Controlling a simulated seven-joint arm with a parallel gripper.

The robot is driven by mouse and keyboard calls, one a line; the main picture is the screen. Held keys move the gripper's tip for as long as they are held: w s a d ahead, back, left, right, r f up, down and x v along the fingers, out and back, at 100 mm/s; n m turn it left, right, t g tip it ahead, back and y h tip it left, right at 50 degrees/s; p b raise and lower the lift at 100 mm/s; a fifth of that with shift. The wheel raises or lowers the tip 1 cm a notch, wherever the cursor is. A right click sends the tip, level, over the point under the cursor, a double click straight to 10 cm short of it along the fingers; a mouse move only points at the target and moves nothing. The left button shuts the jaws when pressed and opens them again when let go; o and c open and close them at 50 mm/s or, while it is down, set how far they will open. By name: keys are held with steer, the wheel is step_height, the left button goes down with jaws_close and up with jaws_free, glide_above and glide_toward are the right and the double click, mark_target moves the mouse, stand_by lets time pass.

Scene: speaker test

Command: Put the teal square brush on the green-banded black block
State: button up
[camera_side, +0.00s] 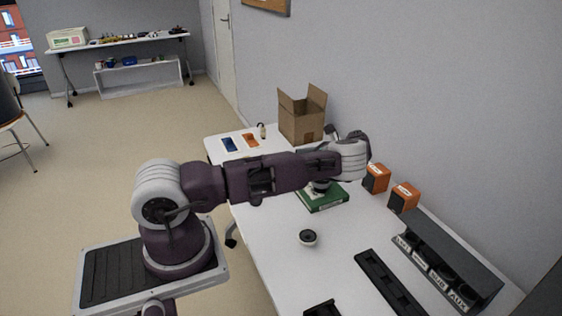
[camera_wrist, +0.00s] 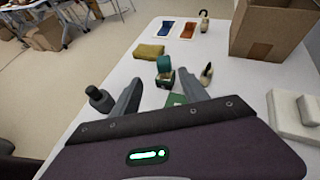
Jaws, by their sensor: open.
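In the wrist view, a teal square piece (camera_wrist: 164,63), which looks like the brush, shows just beyond my fingertips. A small dark block (camera_wrist: 165,79) shows directly below it in the picture. The two overlap in this view, and I cannot tell whether the teal piece rests on the block or stands behind it. My gripper (camera_wrist: 159,77) is open, with one finger on each side of the dark block in the picture. Nothing shows held between the fingers. In the side view my arm hides the teal piece and the block.
A green board or book (camera_side: 323,198) lies under my wrist. A yellow sponge (camera_wrist: 149,51), a dark knobbed object (camera_wrist: 98,97) and a small dark-tipped item (camera_wrist: 207,72) are nearby. A cardboard box (camera_side: 302,118) stands at the back. Orange boxes (camera_side: 376,178) line the wall side.

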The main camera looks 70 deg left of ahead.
steer(key=s+d+r+n+t+h, duration=0.35)
steer(key=d+r+n+h, duration=0.2)
steer(key=d+r, duration=0.7)
steer(key=s+d+r+n+t+h, duration=0.3)
steer(key=s+d+r+n+h, duration=0.25)
steer(key=d+r, duration=0.65)
steer(key=s+d+r+t, duration=0.1)
steer(key=s+d+t, duration=0.1)
steer(key=s+d, duration=0.4)
steer(key=s+d+r+n+t, duration=0.1)
steer(key=s+d+r+t, duration=0.1)
steer(key=s+d, duration=0.5)
steer(key=s, duration=0.4)
steer(key=shift+s+d+r+h, duration=0.2)
steer(key=shift+d+r+h, duration=0.05)
steer(key=shift+h, duration=0.05)
